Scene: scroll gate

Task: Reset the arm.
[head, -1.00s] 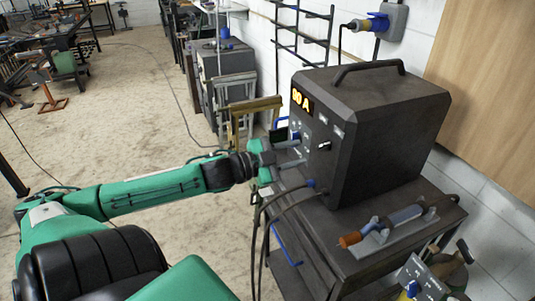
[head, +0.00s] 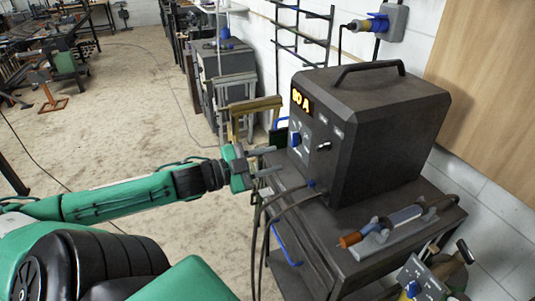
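My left arm reaches in from the left, and its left gripper (head: 268,161) stands in front of the dark power-source box (head: 385,130). Its two fingers are apart with nothing visible between them. The gripper is to the left of the box's control panel, apart from the blue knob (head: 296,140). The box has an orange lit display (head: 301,101), a silver switch (head: 324,146) and a black top handle.
The box stands on a dark metal cart (head: 330,238). A torch (head: 392,222) lies in a grey holder at the cart's right. Cables (head: 258,225) hang from the box's front. Concrete floor (head: 130,110) is open at left.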

